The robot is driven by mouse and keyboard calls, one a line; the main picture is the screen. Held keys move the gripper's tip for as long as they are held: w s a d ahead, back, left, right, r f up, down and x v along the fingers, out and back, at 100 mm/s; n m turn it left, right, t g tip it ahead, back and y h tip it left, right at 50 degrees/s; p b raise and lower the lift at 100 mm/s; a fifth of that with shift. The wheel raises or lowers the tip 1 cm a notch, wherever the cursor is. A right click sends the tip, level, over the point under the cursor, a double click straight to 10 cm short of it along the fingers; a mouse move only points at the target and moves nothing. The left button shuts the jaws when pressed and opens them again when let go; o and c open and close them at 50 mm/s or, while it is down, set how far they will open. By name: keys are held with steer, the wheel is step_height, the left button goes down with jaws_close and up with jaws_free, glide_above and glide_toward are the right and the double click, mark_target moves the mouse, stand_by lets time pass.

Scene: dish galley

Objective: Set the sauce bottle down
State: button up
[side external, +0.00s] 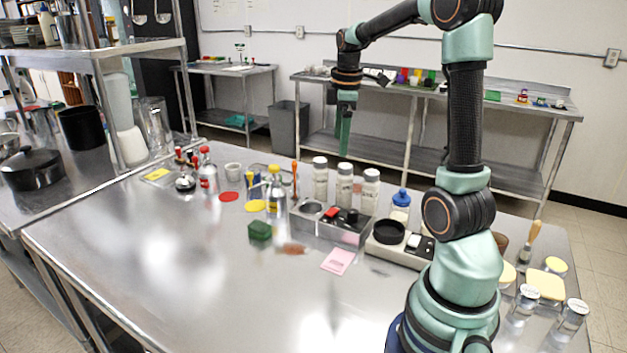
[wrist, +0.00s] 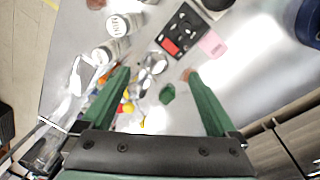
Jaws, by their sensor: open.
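A clear bottle with a red cap (side external: 208,172) stands upright at the back left of the steel table. A clear bottle with a yellow cap and label (side external: 276,192) stands upright nearer the middle. I cannot tell which of these is the sauce bottle. My gripper (side external: 344,150) hangs high above the table, behind the row of white bottles, touching nothing. In the wrist view my gripper (wrist: 158,73) has its two green fingers wide apart with nothing held between them; the table items show far below.
White bottles (side external: 320,180) stand behind a grey box (side external: 333,232). A green block (side external: 259,230) and a pink note (side external: 339,261) lie in the middle. A blue-capped bottle (side external: 400,205) stands at right. The table's front left is clear.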

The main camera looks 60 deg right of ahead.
steer(key=s+a+m+t, duration=0.1)
steer(key=a+m+t, duration=0.1)
steer(key=a, duration=1.1)
steer(key=s+a+r+m+t, duration=0.1)
steer(key=a+m, duration=0.3)
steer(key=a, duration=0.9)
steer(key=shift+s+a+m+t+y, duration=0.3)
steer(key=shift+s+m+t+y, duration=0.1)
steer(key=shift+s+t, duration=0.35)
steer(key=shift+c, duration=0.3)
